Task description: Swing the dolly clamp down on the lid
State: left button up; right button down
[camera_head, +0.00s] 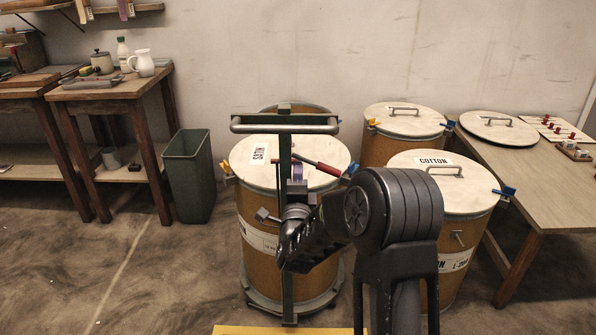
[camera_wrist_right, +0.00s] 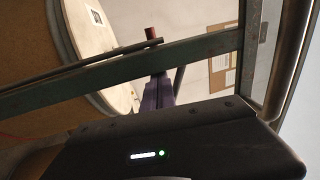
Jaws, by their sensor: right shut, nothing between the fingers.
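The dolly (camera_head: 287,283) has a green upright post and a grey cross handle (camera_head: 285,125). It carries a tan drum (camera_head: 260,255) with a pale lid (camera_head: 262,172). The clamp lever, with a red grip (camera_head: 328,170), extends right from the post over the lid; I cannot tell whether it touches. My right gripper (camera_head: 298,170) is shut and empty, reaching in beside the post, left of the red grip. In the right wrist view, its purple fingers (camera_wrist_right: 160,92) show behind the green frame bar (camera_wrist_right: 125,72), with a red end (camera_wrist_right: 152,33) nearby. My left gripper is not in view.
A drum marked COTTON (camera_head: 468,205) stands close on the right, with another lidded drum (camera_head: 404,120) behind it. A loose lid (camera_head: 500,130) lies on the right table (camera_head: 535,190). A green bin (camera_head: 188,175) stands left. The floor at front left is clear.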

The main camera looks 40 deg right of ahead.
pick_arm(q)
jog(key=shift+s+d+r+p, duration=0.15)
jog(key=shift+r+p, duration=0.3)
jog(key=shift+p, duration=0.05)
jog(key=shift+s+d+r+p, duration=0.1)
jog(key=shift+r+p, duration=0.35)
pick_arm(e)
jog(key=shift+w+d+r+g+y, duration=0.35)
jog(key=shift+w+g+y, duration=0.15)
jog(key=shift+g, duration=0.2)
jog(key=shift+f, duration=0.15)
